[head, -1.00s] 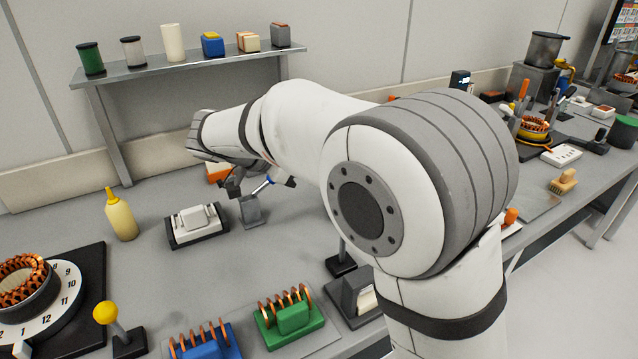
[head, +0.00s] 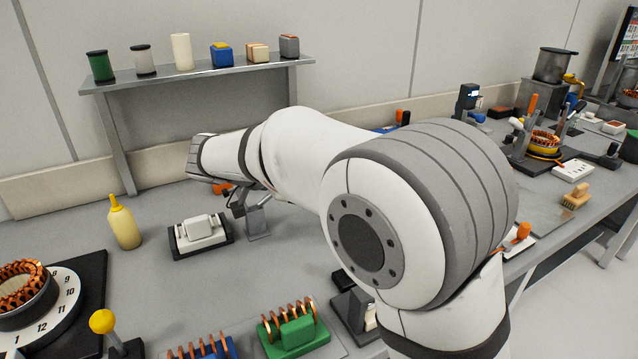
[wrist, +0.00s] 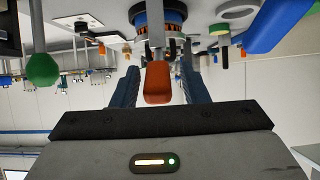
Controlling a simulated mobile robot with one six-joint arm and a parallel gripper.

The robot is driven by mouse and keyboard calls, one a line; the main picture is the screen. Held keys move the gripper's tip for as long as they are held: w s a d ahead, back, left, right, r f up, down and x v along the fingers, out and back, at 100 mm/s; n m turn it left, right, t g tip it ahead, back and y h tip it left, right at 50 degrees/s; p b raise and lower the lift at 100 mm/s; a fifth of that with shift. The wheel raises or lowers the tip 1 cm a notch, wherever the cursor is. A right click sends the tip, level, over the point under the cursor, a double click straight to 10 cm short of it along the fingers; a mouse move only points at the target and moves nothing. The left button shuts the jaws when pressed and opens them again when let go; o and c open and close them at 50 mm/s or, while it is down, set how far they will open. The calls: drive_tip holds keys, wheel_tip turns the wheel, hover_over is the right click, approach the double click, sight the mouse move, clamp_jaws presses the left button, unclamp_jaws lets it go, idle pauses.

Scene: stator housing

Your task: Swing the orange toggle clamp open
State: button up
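In the wrist view an orange handle-like block (wrist: 158,84), which looks like the clamp's handle, lies between the two dark fingers of my gripper (wrist: 160,74). The fingers are apart, with a gap on each side of the block. No clear contact shows. Behind the block is a round part with a blue and copper-coloured band (wrist: 158,18).
A white block on a dark base (head: 200,232) and a yellow bottle (head: 124,224) stand to the left. A shelf (head: 200,77) is behind. In the wrist view a green knob (wrist: 42,68) is left and a blue part (wrist: 275,25) right.

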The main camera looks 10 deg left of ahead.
drive_tip(key=shift+o, duration=0.4)
drive_tip(key=v, duration=0.7)
drive_tip(key=shift+s+a+r, duration=0.2)
drive_tip(key=shift+s+a, duration=0.05)
